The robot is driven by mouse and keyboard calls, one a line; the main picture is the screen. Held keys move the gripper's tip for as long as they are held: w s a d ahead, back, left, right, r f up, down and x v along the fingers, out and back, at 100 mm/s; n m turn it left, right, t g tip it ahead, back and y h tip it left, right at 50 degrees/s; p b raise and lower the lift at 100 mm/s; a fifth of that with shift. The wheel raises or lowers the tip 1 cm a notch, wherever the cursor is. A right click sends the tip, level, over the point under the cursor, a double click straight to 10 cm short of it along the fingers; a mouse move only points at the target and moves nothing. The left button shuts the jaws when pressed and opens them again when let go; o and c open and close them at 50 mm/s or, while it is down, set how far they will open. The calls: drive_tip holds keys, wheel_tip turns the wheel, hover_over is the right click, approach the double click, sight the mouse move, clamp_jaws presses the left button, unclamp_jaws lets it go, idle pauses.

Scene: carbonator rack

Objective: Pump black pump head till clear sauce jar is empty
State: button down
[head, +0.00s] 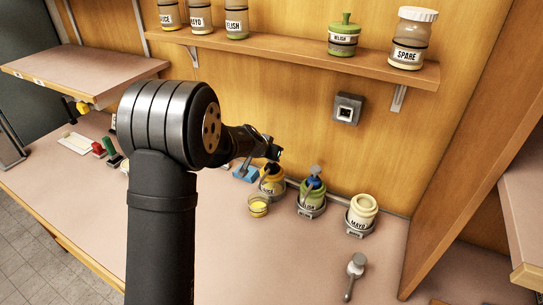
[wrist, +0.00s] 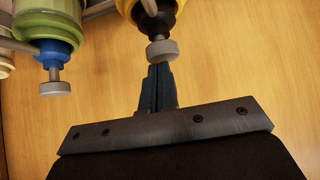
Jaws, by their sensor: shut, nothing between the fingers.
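The sauce jar (head: 277,187) stands in a holder at the back of the counter, with yellow showing in it and its label partly readable. Its black pump head (head: 268,170) is partly hidden by my arm. In the wrist view the jar (wrist: 168,8) shows above a black collar (wrist: 154,24) and a grey round knob (wrist: 162,50). My gripper (head: 276,153) is shut and empty just above the pump. In the wrist view the closed fingertips (wrist: 158,68) are close to the knob; I cannot tell whether they touch. A small cup (head: 258,207) with yellow sauce stands in front of the jar.
To the right are a green relish jar (head: 312,196) with a blue pump and a mayo jar (head: 361,212). A wall shelf (head: 290,52) holds several jars above.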

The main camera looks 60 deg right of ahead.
drive_tip(key=d+r+v, duration=0.1)
drive_tip(key=v, duration=1.1)
drive_tip(key=shift+d+r, duration=0.2)
drive_tip(key=shift+d, duration=0.05)
